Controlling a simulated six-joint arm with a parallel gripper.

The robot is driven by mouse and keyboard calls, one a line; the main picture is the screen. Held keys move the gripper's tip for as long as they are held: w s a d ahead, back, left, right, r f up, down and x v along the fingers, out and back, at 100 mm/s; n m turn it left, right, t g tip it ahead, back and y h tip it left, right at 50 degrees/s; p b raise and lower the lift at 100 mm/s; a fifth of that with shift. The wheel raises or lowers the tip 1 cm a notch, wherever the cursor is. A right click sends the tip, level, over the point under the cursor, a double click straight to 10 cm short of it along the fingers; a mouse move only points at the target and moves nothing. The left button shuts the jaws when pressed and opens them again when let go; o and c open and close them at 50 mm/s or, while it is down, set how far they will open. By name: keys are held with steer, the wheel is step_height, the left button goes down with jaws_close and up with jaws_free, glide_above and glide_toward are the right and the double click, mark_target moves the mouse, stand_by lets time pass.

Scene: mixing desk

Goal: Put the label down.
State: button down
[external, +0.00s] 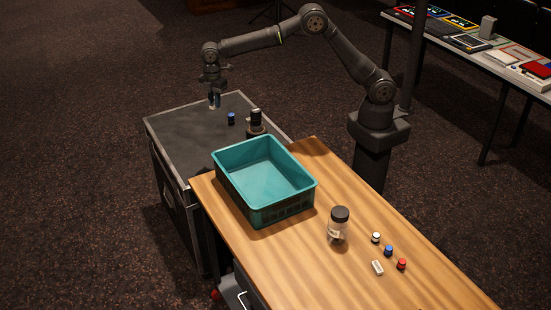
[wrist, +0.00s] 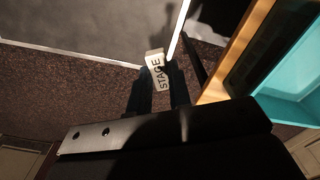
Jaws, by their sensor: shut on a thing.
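A small white label reading "STAGE" (wrist: 156,66) is held between the fingertips of my gripper (wrist: 157,88) in the wrist view. In the external view my gripper (external: 214,98) hangs above the black top of a metal-edged case (external: 178,125), with a pale bit of the label at its tip. The label appears clear of the surface, but its exact height is hard to tell. Another small white block, perhaps a label (external: 377,267), lies on the wooden table (external: 300,270).
A blue-capped knob (external: 231,118) and a dark cylinder (external: 256,120) stand right of my gripper. A teal crate (external: 222,178) sits on the table. A black-lidded jar (external: 338,225) and white, blue and red knobs (external: 388,251) stand nearer. The case top's left part is clear.

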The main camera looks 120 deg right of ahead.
steer(key=s+d+m, duration=0.3)
steer(key=s+d, duration=1.1)
steer(key=d, duration=0.3)
steer(key=s+d+m, duration=0.3)
steer(key=s+d, duration=1.1)
steer(key=d, duration=0.3)
glide_above(224, 121)
steer(key=f, duration=2.6)
steer(key=shift+s+d, duration=0.1)
steer(key=shift+d, duration=0.1)
steer(key=shift+f, duration=1.9)
steer(key=shift+f, duration=0.15)
steer(key=c, duration=1.6)
jaws_free()
